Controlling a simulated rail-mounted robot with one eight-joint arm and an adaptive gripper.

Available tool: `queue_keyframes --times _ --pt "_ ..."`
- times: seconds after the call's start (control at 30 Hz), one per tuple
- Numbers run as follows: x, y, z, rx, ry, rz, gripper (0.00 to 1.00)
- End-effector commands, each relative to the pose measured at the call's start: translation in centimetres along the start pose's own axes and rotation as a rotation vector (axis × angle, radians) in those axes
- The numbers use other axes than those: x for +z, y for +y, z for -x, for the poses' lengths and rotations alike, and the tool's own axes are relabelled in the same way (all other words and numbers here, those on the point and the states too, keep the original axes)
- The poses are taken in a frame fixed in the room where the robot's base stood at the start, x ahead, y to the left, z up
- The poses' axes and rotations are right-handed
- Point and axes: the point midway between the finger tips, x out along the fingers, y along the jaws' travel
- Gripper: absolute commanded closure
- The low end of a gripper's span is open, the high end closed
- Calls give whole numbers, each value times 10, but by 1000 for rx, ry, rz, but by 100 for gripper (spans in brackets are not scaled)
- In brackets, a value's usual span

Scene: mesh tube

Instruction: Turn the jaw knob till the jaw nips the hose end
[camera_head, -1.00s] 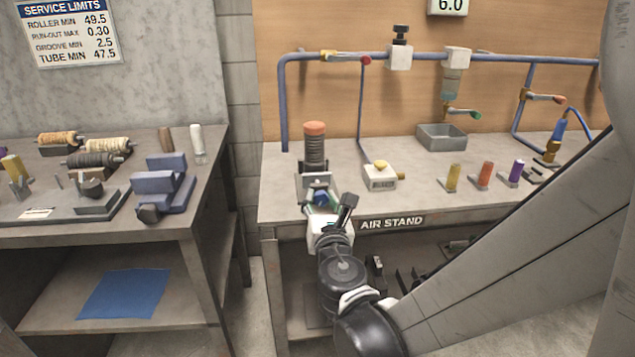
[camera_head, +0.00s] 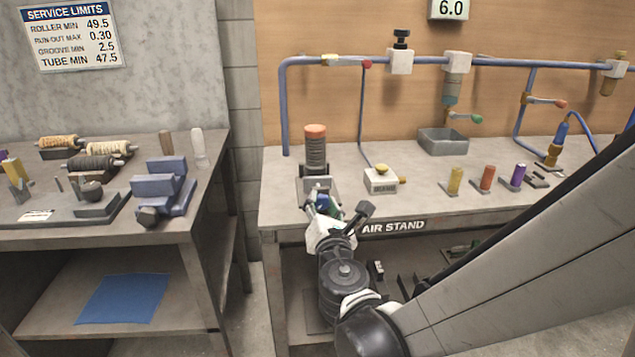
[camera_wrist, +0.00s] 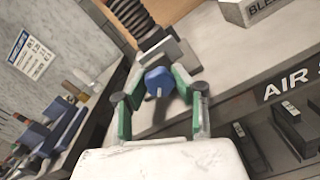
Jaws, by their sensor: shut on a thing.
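The blue jaw knob (camera_wrist: 158,80) sits between my gripper's green-padded fingers in the wrist view. My gripper (camera_wrist: 157,82) is shut on the knob; in the head view my gripper (camera_head: 322,203) reaches the front of the jaw stand. The grey jaw block (camera_wrist: 172,54) is just behind the knob. The dark ribbed hose (camera_head: 316,154) stands upright behind it with an orange top, and its lower part shows in the wrist view (camera_wrist: 131,14). Whether the jaw touches the hose end cannot be told.
A white bleed box (camera_head: 381,181) with a yellow button stands to the right of the jaw. Yellow, orange and purple cylinders stand farther right, and a grey tray (camera_head: 443,142) is behind. The left bench (camera_head: 215,165) carries rollers and blue blocks, across a gap.

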Motion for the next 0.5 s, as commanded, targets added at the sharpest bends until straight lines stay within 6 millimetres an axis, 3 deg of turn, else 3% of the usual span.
queue_keyframes --times 0.07,0.1,0.23,0.5 --pt "0 0 0 0 0 0 100" --pt "0 0 0 0 0 0 72" --pt "0 0 0 0 0 1 55" --pt "0 0 1 0 0 1 55"
